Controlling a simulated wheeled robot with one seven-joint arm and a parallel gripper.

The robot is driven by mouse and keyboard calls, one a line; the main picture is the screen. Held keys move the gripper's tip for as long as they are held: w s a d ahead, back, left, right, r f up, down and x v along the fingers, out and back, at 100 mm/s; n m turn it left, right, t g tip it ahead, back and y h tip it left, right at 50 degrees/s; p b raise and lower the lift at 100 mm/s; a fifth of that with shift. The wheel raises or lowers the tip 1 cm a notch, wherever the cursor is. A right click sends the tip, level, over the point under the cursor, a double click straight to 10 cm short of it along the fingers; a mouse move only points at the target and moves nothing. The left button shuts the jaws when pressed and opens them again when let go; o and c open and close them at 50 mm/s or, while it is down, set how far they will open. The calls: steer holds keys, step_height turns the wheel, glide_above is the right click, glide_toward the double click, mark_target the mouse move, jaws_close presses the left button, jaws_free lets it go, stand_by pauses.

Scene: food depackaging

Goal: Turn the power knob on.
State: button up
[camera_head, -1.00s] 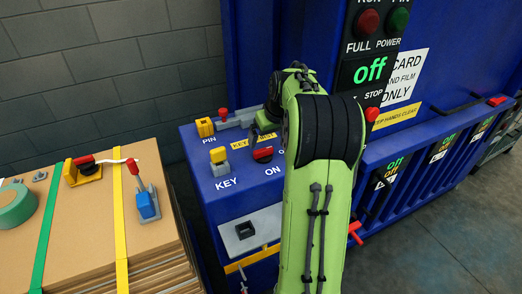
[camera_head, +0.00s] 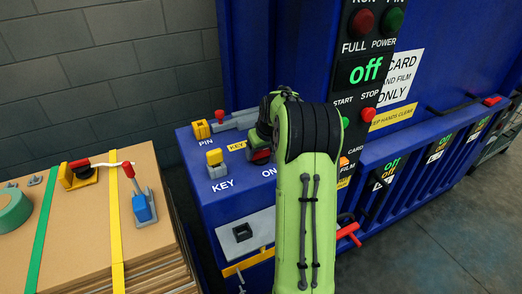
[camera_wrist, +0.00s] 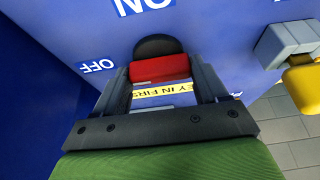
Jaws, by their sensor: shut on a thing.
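In the head view my gripper (camera_head: 262,146) is mostly hidden behind my green arm. The ON label (camera_wrist: 141,6) and OFF label (camera_wrist: 97,66) are printed beside the knob. The panel display (camera_head: 366,69) reads "off" in green.
A yellow and grey key switch (camera_head: 217,163) and a yellow pin piece (camera_head: 201,129) stand on the console left of the knob. Green START (camera_head: 345,122) and red STOP (camera_head: 369,114) buttons are at the right. A cardboard stack (camera_head: 88,225) stands at the left.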

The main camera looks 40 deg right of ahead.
steer(key=shift+c, duration=0.5)
steer(key=shift+m, duration=0.4)
steer(key=m, duration=0.2)
steer(key=m+h, duration=0.1)
steer(key=shift+w+a+m+g+h, duration=0.1)
steer(key=shift+a+m+g+h, duration=0.05)
steer(key=shift+m+g+h, duration=0.2)
steer(key=m, duration=0.2)
steer(key=m+g+h, duration=0.1)
steer(key=m, duration=0.1)
steer(key=shift+w+a+m+g, duration=0.1)
steer(key=shift+m+g, duration=0.15)
steer(key=shift+m, duration=0.1)
steer(key=m+p, duration=0.1)
steer(key=m, duration=0.1)
steer(key=m+g+p, duration=0.1)
steer(key=m, duration=0.1)
steer(key=shift+w+r+g+h, duration=0.1)
steer(key=shift+g+h, duration=0.15)
steer(key=shift+g, duration=0.05)
steer(key=m+p, duration=0.1)
steer(key=m, duration=0.1)
steer(key=m+g+p, duration=0.1)
steer(key=m, duration=0.1)
steer(key=shift+w+m+g+p, duration=0.1)
steer(key=shift+m+g+p, duration=0.2)
steer(key=o, duration=1.1)
steer(key=shift+c, duration=0.2)
